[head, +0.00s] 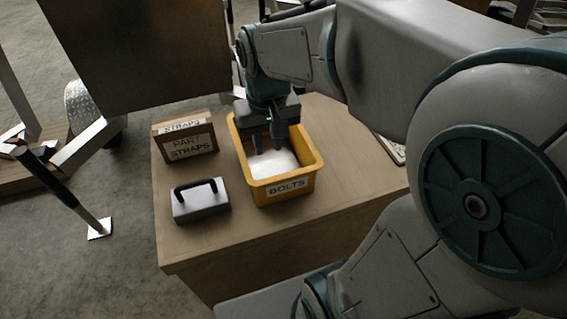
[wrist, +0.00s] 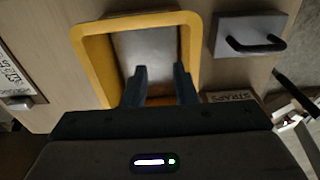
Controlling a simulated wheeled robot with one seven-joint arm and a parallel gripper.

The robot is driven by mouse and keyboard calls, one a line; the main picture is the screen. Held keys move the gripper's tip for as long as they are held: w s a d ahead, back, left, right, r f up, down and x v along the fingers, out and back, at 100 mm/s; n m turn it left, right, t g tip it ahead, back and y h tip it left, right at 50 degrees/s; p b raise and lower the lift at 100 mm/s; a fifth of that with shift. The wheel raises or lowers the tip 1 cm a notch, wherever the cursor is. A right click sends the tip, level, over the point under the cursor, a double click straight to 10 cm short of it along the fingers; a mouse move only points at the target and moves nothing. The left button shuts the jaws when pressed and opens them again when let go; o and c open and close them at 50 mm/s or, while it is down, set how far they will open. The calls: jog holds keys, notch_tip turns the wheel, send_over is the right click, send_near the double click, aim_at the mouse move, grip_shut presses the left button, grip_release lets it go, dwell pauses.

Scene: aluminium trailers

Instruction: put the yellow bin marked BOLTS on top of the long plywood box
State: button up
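The yellow bin marked BOLTS (head: 285,190) stands upright on a broad wooden top, with something pale in its bottom. It also shows in the wrist view (wrist: 90,60). My gripper (head: 266,149) points down over the bin, its fingertips within the rim's outline. In the wrist view the two fingers (wrist: 162,72) are spread apart with nothing between them. I cannot tell whether they touch the bin's contents. The wooden block (head: 235,232) under the bin is large and plain-sided; I cannot tell whether it is the long plywood box.
A small wooden box marked STRAPS (head: 188,147) stands left of the bin. A grey metal case with a black handle (head: 201,206) sits in front of that box. A pale flat item (head: 393,150) lies at the right, partly behind my arm. The front of the wooden top is clear.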

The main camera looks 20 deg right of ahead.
aim_at(273, 177)
jog(key=s+d+f, duration=0.2)
jog(key=s+f, duration=0.1)
jog(key=s, duration=0.4)
jog(key=shift+s+d+f+t, duration=0.2)
jog(key=shift+d+f+t, duration=0.1)
jog(key=shift+f+t, duration=0.1)
